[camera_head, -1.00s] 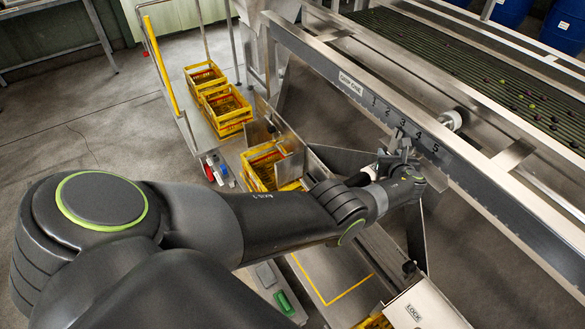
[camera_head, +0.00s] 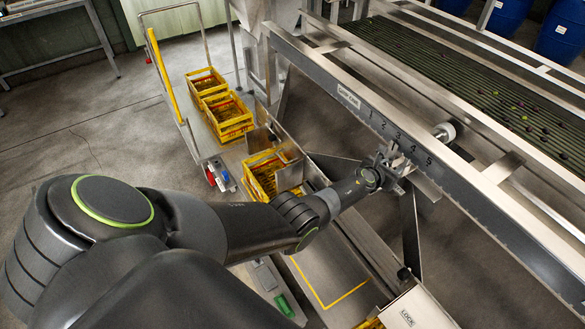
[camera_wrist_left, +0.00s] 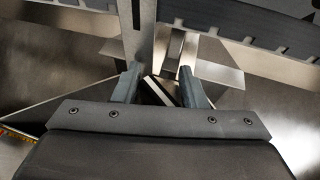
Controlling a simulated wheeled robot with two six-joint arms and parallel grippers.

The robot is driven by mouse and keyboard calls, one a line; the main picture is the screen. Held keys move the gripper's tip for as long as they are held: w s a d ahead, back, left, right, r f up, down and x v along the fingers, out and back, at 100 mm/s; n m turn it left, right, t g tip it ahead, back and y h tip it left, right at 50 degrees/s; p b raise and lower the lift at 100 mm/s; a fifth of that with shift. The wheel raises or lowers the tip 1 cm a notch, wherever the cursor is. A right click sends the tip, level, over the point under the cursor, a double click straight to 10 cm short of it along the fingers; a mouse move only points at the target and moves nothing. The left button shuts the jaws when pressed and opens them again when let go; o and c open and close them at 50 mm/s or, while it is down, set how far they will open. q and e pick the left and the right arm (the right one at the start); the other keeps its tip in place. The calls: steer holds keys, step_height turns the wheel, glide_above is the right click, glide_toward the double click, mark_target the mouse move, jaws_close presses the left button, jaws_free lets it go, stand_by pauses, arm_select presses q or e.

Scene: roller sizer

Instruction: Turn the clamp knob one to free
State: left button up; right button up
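My left gripper (camera_head: 398,168) is at the front face of the long grey rail, just below the numbered scale (camera_head: 390,134) marked GAP ONE. In the left wrist view my left gripper (camera_wrist_left: 160,75) has its two fingers apart. A dark, tilted block with a white edge (camera_wrist_left: 165,92) shows between them; I cannot tell whether they touch it. No label shows which part is clamp knob one, and the gripper hides part of this spot. My right gripper is not in view.
A pale round roller end (camera_head: 445,132) sits behind the rail. A dark ribbed bed (camera_head: 470,70) with small fruit lies beyond. Yellow crates (camera_head: 228,112) stand on the left. A white box marked LOCK (camera_head: 410,312) is at the bottom.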

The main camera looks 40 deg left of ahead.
arm_select(q)
steer(key=shift+f+m+g+h+b, duration=0.2)
steer(key=shift+m+g+h+b, duration=0.2)
steer(key=shift+m+h+b, duration=0.65)
steer(key=shift+h, duration=0.25)
steer(key=p+v, duration=0.2)
steer(key=v, duration=0.1)
steer(key=p+v, duration=0.5)
steer(key=shift+s+r+p, duration=0.25)
steer(key=shift+r+p, duration=0.15)
steer(key=shift+r, duration=0.1)
steer(key=p+v, duration=0.2)
steer(key=v, duration=0.6)
steer(key=shift+s+a+p, duration=0.1)
steer(key=shift+s+p, duration=0.1)
steer(key=shift+p, duration=0.2)
steer(key=s+a+f+n+y+b, duration=0.3)
steer(key=s+f+n, duration=0.4)
steer(key=f+n, duration=0.3)
steer(key=s+a+f+n+y+b, duration=0.3)
steer(key=s+a+f+n+b, duration=0.2)
steer(key=f+n, duration=0.6)
steer(key=shift+s+a+f+n+g+y+b, duration=0.25)
steer(key=shift+s+a+n, duration=0.4)
steer(key=shift+s+a, duration=0.55)
steer(key=shift+w+a, duration=0.15)
steer(key=shift+w, duration=0.05)
